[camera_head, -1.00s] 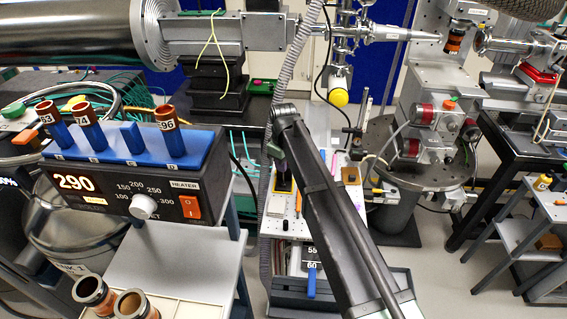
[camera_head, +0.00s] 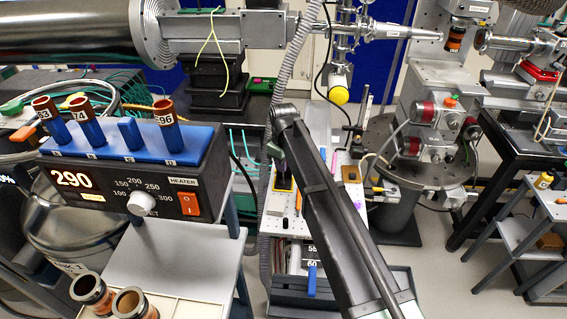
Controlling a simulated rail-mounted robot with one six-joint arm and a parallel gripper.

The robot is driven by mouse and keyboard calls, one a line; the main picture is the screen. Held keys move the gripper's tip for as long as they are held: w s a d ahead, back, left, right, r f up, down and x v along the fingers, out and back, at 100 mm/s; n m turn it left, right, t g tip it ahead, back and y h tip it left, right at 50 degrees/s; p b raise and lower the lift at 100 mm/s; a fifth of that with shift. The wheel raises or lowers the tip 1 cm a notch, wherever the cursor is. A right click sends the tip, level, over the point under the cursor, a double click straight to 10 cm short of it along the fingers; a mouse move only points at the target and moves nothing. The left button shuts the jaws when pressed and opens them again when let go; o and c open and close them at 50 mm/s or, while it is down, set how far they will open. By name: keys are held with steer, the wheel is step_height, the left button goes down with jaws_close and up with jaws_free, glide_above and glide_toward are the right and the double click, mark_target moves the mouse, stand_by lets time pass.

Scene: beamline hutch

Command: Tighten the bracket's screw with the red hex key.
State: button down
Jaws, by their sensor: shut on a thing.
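My dark arm (camera_head: 335,215) rises from the bottom right to a rounded joint over the white-topped cart (camera_head: 277,226). I cannot make out my gripper's fingers; the arm hides much of the cart behind it. A dark upright item with a yellowish base (camera_head: 283,184) shows at the cart, left of the arm; I cannot tell what it is.
A heater box (camera_head: 120,178) reading 290 holds several brown-topped vials at left. Two brown cups (camera_head: 130,304) stand below it. A grey hose (camera_head: 265,190) hangs beside the cart. A round metal stage (camera_head: 420,160) with red-ended actuators stands right of the arm.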

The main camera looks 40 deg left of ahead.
steer(key=shift+f, duration=0.1)
stand_by(0.3)
steer(key=m, duration=0.4)
steer(key=shift+m, duration=2)
steer(key=m, duration=0.4)
steer(key=shift+f, duration=0.1)
